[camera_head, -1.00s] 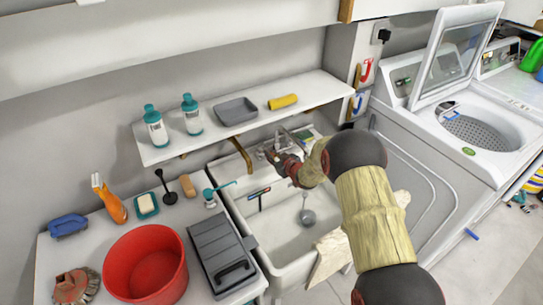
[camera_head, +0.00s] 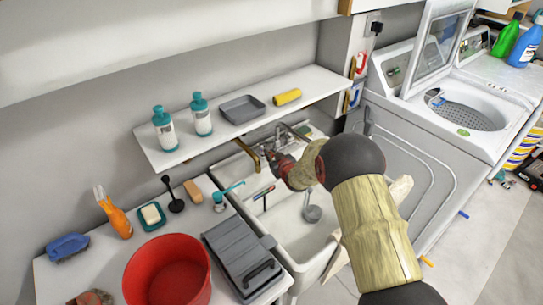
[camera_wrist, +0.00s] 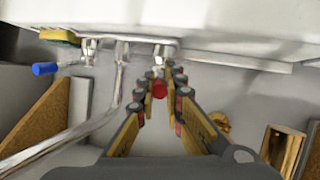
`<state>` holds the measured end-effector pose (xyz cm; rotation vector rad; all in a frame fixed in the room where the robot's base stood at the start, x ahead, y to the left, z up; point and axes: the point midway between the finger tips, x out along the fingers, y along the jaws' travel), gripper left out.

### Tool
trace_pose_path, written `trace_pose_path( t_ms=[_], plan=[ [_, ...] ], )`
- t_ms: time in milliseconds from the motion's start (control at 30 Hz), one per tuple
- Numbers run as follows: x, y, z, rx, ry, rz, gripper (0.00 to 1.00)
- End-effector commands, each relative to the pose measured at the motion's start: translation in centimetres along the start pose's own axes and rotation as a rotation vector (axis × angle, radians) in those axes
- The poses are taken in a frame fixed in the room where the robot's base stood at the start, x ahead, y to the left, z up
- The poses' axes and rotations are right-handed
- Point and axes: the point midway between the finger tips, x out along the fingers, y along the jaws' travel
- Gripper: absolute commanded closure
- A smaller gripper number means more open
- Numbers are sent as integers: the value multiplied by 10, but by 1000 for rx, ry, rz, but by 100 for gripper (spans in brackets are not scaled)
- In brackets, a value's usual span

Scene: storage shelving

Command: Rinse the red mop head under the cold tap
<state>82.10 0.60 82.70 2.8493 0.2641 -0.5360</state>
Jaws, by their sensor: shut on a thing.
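My gripper (camera_wrist: 160,95) is at the taps on the sink's back wall, with its fingers closed around a red-capped tap knob (camera_wrist: 159,88). A blue-capped tap knob (camera_wrist: 45,68) sits apart to the left, and the metal spout (camera_wrist: 85,132) runs down between the two. In the head view my gripper (camera_head: 270,160) reaches over the back of the white sink (camera_head: 309,270). A red-brown bristly piece (camera_head: 92,298) lies at the bottom left edge, cut off; I cannot tell whether it is the mop head. I cannot see whether water runs.
A red bucket (camera_head: 167,275), grey case (camera_head: 245,260), orange bottle (camera_head: 115,215) and blue brush (camera_head: 68,247) crowd the left counter. A shelf (camera_head: 255,125) with two bottles, a grey tray (camera_head: 242,109) and yellow roll (camera_head: 287,97) overhangs the sink. Washing machines (camera_head: 470,135) stand right.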

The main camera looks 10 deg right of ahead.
Motion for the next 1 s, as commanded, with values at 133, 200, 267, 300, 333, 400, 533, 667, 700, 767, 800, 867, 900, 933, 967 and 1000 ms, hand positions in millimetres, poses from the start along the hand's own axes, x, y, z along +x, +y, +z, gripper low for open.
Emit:
trace_pose_path(
  t_ms=[133, 200, 267, 300, 333, 400, 533, 667, 700, 767, 800, 867, 900, 933, 967, 1000],
  plan=[
    [0, 0, -2, -1, 3, 0, 89],
    [0, 0, -2, -1, 3, 0, 85],
    [0, 0, -1, -1, 2, 0, 82],
    [0, 0, -1, -1, 2, 0, 79],
    [0, 0, -1, 0, 2, 0, 78],
    [0, 0, -1, 0, 1, 0, 74],
    [0, 0, 0, 0, 1, 0, 71],
    [0, 0, 0, 0, 1, 0, 71],
    [0, 0, 0, 0, 1, 0, 71],
    [-1, 0, 0, 0, 1, 0, 71],
    [-3, 0, 0, 0, 1, 0, 71],
    [-7, 1, -1, 0, 1, 0, 71],
    [-11, 1, -1, 0, 2, 1, 71],
    [-15, 1, -1, 0, 2, 1, 71],
    [-19, 1, -1, 0, 2, 1, 71],
    [-25, 1, -2, 0, 3, 1, 71]
  ],
)
